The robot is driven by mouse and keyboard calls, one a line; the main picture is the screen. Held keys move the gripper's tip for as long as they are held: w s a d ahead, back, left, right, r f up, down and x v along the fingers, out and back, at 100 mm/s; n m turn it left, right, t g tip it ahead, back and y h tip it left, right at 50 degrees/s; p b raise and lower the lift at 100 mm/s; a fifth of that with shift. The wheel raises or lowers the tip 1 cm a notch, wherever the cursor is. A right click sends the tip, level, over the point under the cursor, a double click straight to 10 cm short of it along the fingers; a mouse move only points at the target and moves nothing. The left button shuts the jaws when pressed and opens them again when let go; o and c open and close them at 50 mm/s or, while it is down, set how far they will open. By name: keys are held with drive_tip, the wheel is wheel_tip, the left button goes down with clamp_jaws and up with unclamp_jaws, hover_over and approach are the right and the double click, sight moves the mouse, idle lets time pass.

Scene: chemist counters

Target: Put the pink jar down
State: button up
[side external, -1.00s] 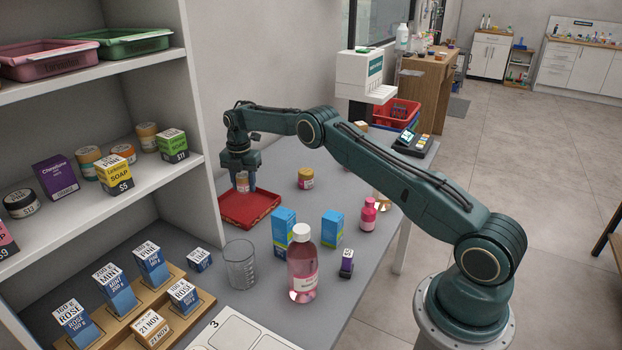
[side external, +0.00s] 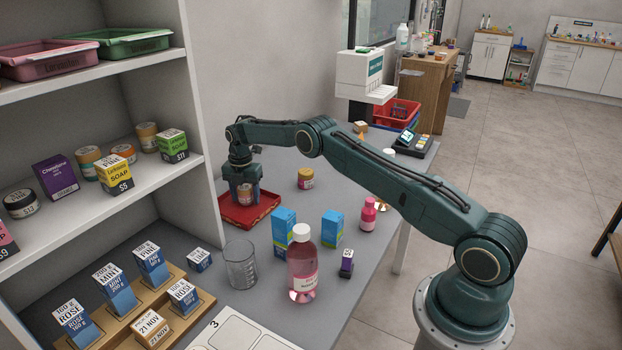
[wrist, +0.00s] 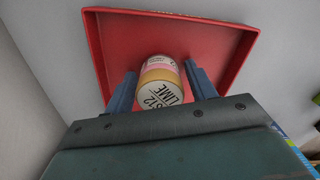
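The pink jar (side external: 246,197) is a small jar with a pink label band, an amber part and a pale lid reading "12 LIME" in the wrist view (wrist: 162,82). It appears to stand in the shallow red tray (side external: 268,207), which also fills the background of the wrist view (wrist: 225,45). My gripper (side external: 245,200) is low over the tray, with one finger on each side of the jar. In the wrist view, the fingers look apart from the jar, with a thin gap on the right side. The jar's base is hidden.
A yellow-lidded pink jar (side external: 306,178) stands behind the tray to the right. Blue boxes (side external: 283,231), a large pink bottle (side external: 302,268) and a glass beaker (side external: 240,266) stand in front. The shelf unit (side external: 205,215) is close on the left. Counter behind the tray is clear.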

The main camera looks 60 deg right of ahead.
sight(244, 187)
drive_tip(key=shift+o, duration=0.2)
drive_tip(key=shift+r, duration=0.15)
wheel_tip(244, 187, up, 12)
idle(0.8)
idle(0.4)
